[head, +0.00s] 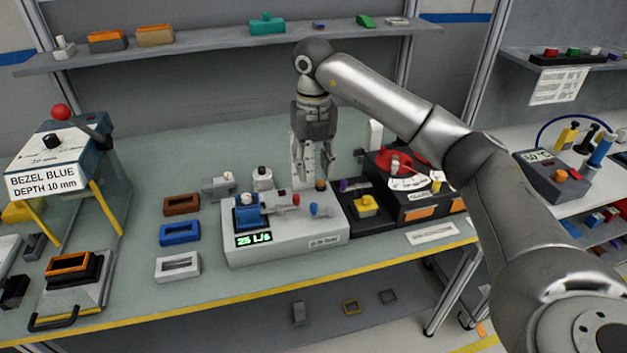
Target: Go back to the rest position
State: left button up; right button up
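My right arm comes in from the right edge and reaches across the bench. My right gripper (313,174) points down above the back of the grey test unit (285,248), whose green display reads about 25 L/s. Its fingers look apart, with a white marked upright plate showing between and behind them. I see nothing held in it. Whether the fingertips touch the unit cannot be told. My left arm and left gripper are not in view.
Brown (182,204), blue (180,234) and white (178,267) bezels lie left of the test unit. A lever press (75,150) with a bezel sign stands at far left. A black-and-red gauge unit (405,190) stands right. A shelf (200,45) runs behind.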

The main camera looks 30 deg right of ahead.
jog(key=shift+r, duration=0.5)
